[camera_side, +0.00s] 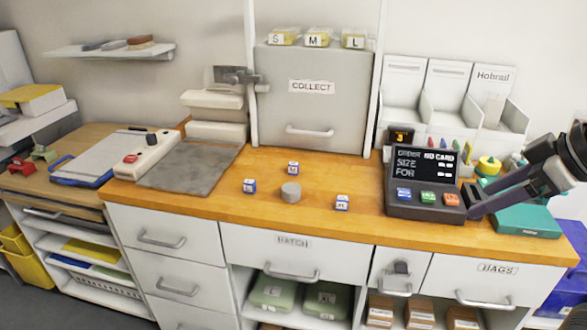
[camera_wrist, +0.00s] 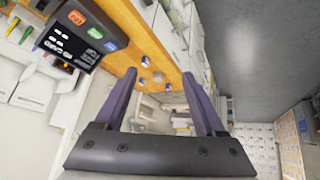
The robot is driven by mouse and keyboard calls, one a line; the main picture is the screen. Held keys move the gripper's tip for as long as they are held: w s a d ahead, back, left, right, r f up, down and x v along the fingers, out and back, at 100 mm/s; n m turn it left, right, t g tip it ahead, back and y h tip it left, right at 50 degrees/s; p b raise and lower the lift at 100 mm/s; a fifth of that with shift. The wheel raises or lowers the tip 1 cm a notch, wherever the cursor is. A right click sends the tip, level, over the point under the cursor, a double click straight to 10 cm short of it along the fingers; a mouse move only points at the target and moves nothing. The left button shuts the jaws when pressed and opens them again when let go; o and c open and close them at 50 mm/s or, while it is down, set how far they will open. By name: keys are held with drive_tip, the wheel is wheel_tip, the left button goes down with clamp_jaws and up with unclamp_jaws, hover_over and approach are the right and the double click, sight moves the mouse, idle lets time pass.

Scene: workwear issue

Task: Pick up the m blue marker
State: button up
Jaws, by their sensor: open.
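Three small white-and-blue lettered cubes stand on the wooden counter in the side view: a left one (camera_side: 250,186), a back one (camera_side: 293,168) and a right one (camera_side: 342,202). Their letters are too small to read surely, so I cannot tell which is the m marker. A grey round puck (camera_side: 290,192) stands among them. My gripper (camera_side: 472,200) is at the right, by the order terminal, well apart from the cubes. In the wrist view my gripper (camera_wrist: 158,73) has its two purple fingers spread, with nothing held. Small cubes show tiny beyond the fingertips.
The order terminal (camera_side: 425,182) stands between my gripper and the cubes. A teal box (camera_side: 525,221) lies under my arm. A grey mat (camera_side: 190,166) lies left, and the COLLECT cabinet (camera_side: 315,105) stands behind. The counter around the cubes is clear.

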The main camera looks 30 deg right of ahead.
drive_tip(key=w+r+n+t, duration=0.1)
drive_tip(key=w+r+n, duration=0.1)
drive_tip(key=w+r, duration=0.7)
drive_tip(key=n+g+y, duration=0.1)
drive_tip(key=n+g, duration=0.1)
hover_over(295, 164)
drive_tip(key=s, duration=0.4)
drive_tip(key=f, duration=1.7)
drive_tip(key=d+f, duration=0.1)
drive_tip(key=f, duration=0.8)
drive_tip(key=shift+w, duration=0.2)
drive_tip(key=shift+x, duration=3)
drive_tip(key=shift+w+a+r, duration=0.1)
drive_tip(key=shift+a, duration=0.05)
clamp_jaws()
